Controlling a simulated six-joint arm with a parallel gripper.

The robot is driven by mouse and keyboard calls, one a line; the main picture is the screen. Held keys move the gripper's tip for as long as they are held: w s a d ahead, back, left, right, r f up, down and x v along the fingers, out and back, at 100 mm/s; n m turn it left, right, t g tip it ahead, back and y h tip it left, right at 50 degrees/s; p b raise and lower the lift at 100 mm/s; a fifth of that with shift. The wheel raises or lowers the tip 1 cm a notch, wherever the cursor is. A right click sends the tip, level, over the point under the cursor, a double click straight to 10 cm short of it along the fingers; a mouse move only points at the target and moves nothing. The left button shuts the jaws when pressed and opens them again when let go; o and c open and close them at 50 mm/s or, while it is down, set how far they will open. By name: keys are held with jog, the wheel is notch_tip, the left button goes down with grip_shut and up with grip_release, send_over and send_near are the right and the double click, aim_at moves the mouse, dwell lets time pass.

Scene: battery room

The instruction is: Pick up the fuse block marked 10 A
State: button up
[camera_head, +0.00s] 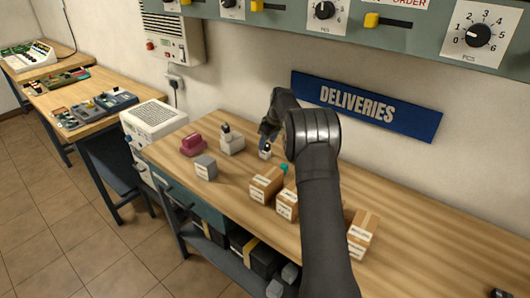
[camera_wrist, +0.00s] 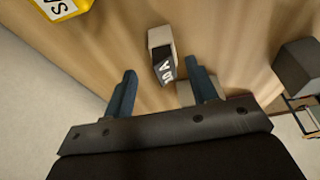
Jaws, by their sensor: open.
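In the wrist view a small pale block with a dark label (camera_wrist: 161,52) lies between the lines of my two blue-grey fingers. White characters on the label look like an A and a digit; I cannot read the full marking. My gripper (camera_wrist: 161,72) is open, with a gap on each side of this block, and holds nothing. In the head view a small white and dark block (camera_head: 265,151) stands on the bench just below my gripper (camera_head: 266,137), whose fingers are mostly hidden by my arm. How far the fingertips are above the block is unclear.
Several cardboard boxes (camera_head: 266,185) stand nearer. In the wrist view a yellow object (camera_wrist: 62,8) and dark block (camera_wrist: 298,65) flank it.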

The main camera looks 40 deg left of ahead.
jog(key=x, duration=0.5)
jog(key=shift+s, duration=0.4)
jog(key=c, duration=1.1)
jog(key=shift+r, duration=0.1)
jog(key=shift+r, duration=0.1)
